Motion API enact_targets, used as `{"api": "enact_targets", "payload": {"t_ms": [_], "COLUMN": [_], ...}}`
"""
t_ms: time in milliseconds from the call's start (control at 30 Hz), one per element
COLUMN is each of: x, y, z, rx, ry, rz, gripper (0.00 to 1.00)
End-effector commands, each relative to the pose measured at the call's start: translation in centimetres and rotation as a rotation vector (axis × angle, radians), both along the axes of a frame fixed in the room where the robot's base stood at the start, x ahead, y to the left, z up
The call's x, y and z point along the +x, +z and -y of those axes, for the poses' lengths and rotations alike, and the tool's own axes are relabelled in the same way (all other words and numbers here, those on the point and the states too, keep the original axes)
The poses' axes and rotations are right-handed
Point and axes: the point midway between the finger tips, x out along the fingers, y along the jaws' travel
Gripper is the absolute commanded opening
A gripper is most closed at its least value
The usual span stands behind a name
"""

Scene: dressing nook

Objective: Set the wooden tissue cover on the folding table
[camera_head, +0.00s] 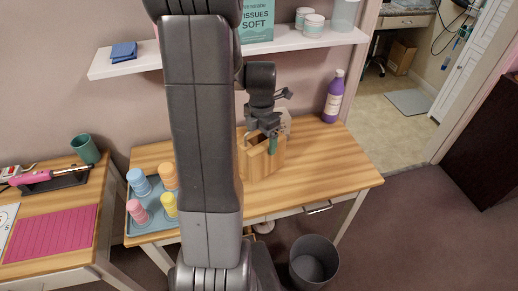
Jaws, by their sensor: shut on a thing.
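The wooden tissue cover (257,164) is a light wood box with a dark opening on top. It is upright over the middle of a wooden-topped table (335,176) with a drawer handle. I cannot tell if its base touches the tabletop, or if this table is the folding one. My gripper (266,137) points down at the cover's top and is shut on its upper edge. A green piece shows at the cover's front rim beside the fingers.
A blue tray (131,228) with several colored cups stands at the table's left. A purple bottle (333,98) stands at the back right. A shelf (285,42) hangs above. A grey bin (313,262) is on the floor. The tabletop's right part is clear. Another table (85,192) is left.

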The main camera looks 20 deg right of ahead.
Motion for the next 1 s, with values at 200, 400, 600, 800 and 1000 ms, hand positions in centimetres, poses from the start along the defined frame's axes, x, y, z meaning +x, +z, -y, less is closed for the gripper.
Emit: {"api": "enact_targets", "payload": {"t_ms": [200,400,600,800,1000], "x": [0.0,0.0,0.0,0.0,0.0], "y": [-2.6,-4.2,-4.2,-4.8,-4.6], "z": [0.0,0.0,0.0,0.0,0.0], "rx": [0.001,-0.001,-0.001,-0.001,-0.001], "ry": [0.000,0.000,0.000,0.000,0.000], "rz": [-0.003,0.001,0.001,0.001,0.001], "gripper": [0.55,0.55,0.55,0.55,1.00]}}
